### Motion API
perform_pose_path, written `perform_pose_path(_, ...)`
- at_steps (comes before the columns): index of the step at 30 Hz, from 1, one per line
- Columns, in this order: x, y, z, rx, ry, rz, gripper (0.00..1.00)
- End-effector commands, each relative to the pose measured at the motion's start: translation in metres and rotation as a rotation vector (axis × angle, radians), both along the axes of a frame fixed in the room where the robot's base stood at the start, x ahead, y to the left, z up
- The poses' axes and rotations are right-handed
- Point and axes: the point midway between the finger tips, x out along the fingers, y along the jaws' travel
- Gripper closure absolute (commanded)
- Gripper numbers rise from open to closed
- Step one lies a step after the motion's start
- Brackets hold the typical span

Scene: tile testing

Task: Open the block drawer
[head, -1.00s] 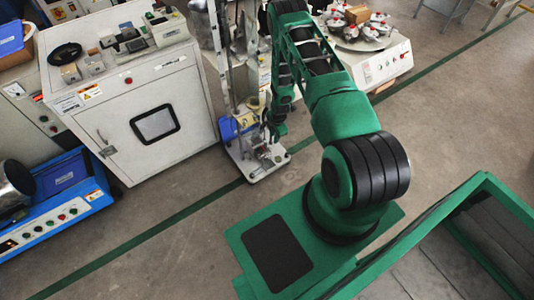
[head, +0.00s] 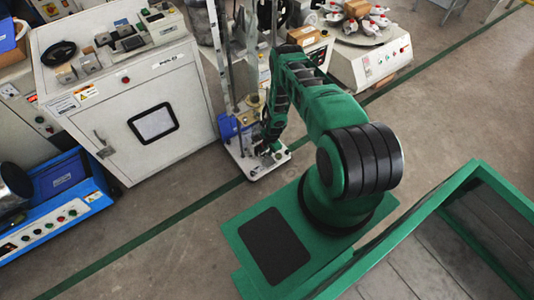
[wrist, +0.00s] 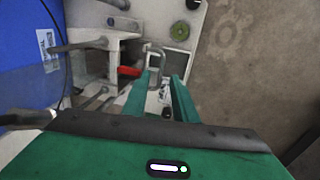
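My gripper (wrist: 159,84) points down at the white base plate (wrist: 178,20) of a tall test stand, its two green fingers apart. A pale metal loop, perhaps a handle (wrist: 154,52), lies at or just beyond the fingertips. I cannot tell whether it touches them. In the head view, my gripper is low beside the stand's blue part (head: 229,126), above the base plate (head: 250,168), and its fingers are too small to read. I cannot make out for certain which part is the block drawer.
A white cabinet (head: 107,97) with instruments on top stands left of the stand. A white machine with a round plate (head: 372,62) stands at the back right. In the wrist view, a blue surface (wrist: 22,75) and a red lever (wrist: 128,71) are close by. Bare floor lies right.

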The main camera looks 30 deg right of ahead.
Motion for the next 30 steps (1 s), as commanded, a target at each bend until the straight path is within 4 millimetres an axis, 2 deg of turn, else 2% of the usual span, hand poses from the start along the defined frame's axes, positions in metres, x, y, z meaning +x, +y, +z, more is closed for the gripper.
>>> perform_pose_path(3, 0.002, -0.001, -0.013, -0.001, -0.001, -0.001, 0.74)
perform_pose_path(7, 0.004, -0.001, -0.021, 0.0, -0.001, -0.001, 0.74)
perform_pose_path(18, 0.004, -0.001, -0.024, 0.0, 0.0, -0.001, 0.74)
perform_pose_path(19, 0.005, -0.001, -0.024, 0.0, -0.001, -0.001, 0.79)
perform_pose_path(21, 0.004, -0.001, -0.024, 0.0, 0.0, -0.001, 0.96)
perform_pose_path(22, 0.004, -0.001, -0.024, 0.0, -0.001, -0.001, 1.0)
perform_pose_path(30, 0.004, -0.001, -0.024, 0.0, -0.001, -0.001, 1.0)
